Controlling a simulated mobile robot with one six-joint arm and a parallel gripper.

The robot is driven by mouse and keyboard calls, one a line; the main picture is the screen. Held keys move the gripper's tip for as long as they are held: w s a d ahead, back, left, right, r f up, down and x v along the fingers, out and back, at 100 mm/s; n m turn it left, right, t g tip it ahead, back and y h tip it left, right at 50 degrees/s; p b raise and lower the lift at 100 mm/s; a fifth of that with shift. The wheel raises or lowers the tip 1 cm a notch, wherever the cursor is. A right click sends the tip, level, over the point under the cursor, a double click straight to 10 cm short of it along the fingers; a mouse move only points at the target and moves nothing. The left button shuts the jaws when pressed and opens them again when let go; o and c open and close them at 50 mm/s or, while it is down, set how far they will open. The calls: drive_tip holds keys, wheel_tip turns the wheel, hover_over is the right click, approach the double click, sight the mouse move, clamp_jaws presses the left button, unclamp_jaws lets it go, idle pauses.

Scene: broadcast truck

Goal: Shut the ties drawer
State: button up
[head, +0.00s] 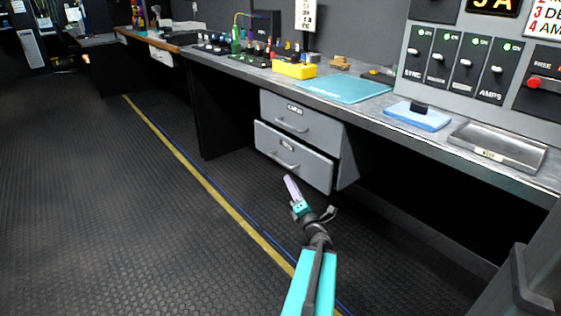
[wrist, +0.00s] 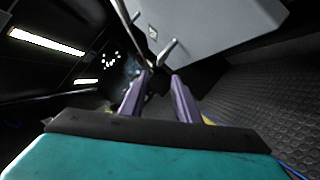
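Two grey drawers sit one above the other under the desk in the head view. The lower drawer (head: 294,158) stands pulled out past the upper drawer (head: 301,118). Each has a small label and a bar handle; the lettering is too small to read surely, so I cannot confirm which is the ties drawer. My gripper (head: 291,181) is just in front of the lower drawer, near its handle (head: 285,160). In the wrist view the purple fingers of my gripper (wrist: 161,76) are apart with nothing between them. A grey drawer front (wrist: 215,25) and handle (wrist: 168,48) lie just beyond the fingertips.
The desk top (head: 445,140) above holds a teal mat (head: 346,89), a yellow box (head: 294,70), a blue pad (head: 417,116) and a grey tray (head: 497,148). A switch panel (head: 480,60) stands at the right. The dark floor (head: 110,190) at the left is clear.

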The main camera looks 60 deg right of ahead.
sight(279, 160)
drive_tip(key=shift+b+x, duration=1.15)
drive_tip(key=shift+x, duration=5.7)
drive_tip(key=shift+r, duration=0.1)
clamp_jaws()
